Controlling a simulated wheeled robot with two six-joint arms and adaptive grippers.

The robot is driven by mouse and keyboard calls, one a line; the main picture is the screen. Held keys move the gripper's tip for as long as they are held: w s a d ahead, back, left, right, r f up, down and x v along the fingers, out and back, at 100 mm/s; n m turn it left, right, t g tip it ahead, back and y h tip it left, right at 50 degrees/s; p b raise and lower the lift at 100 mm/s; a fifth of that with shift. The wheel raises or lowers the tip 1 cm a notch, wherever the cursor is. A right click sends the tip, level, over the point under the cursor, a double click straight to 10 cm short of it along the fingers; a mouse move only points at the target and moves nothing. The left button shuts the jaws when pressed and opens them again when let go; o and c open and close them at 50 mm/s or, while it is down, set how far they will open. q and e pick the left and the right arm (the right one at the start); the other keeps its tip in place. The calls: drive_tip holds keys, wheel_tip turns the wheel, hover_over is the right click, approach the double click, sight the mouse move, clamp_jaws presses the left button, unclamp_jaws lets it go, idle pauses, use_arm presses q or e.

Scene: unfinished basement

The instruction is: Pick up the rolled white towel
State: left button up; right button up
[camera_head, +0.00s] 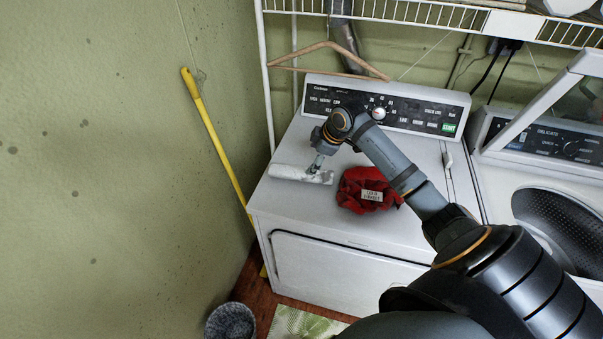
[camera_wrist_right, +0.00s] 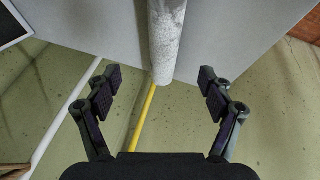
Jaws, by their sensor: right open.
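The rolled white towel (camera_head: 290,173) lies on top of the white dryer (camera_head: 262,196), near its left front part. My right gripper (camera_head: 316,165) is above the towel's right part in the head view. In the right wrist view the towel (camera_wrist_right: 166,38) runs down from the top edge, its near end between the spread fingers. The right gripper (camera_wrist_right: 158,75) is open, with a gap on both sides of the towel and nothing held. Whether the fingers are level with the towel is hard to tell. My left gripper is not in view.
A crumpled red cloth (camera_head: 353,182) with a white label lies right of the towel. The control panel (camera_head: 411,108) stands behind. A wooden hanger (camera_head: 330,45) hangs above. A yellow pole (camera_head: 215,135) leans at the left wall. A front-loading washer (camera_head: 507,178) is at right.

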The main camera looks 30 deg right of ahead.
sight(304, 170)
drive_tip(key=p+x, duration=0.1)
drive_tip(key=x, duration=0.3)
drive_tip(key=shift+a+f, duration=0.1)
drive_tip(key=shift+a, duration=0.05)
drive_tip(key=shift+w+f, duration=0.25)
drive_tip(key=shift+f, duration=0.3)
drive_tip(key=p+x, duration=0.2)
drive_tip(key=x, duration=0.2)
drive_tip(key=shift+s, duration=0.1)
drive_tip(key=shift+w+a+f, duration=0.1)
drive_tip(key=shift+w+f, duration=0.15)
drive_tip(key=shift+f, duration=0.2)
drive_tip(key=shift+s, duration=0.1)
drive_tip(key=c, duration=1.3)
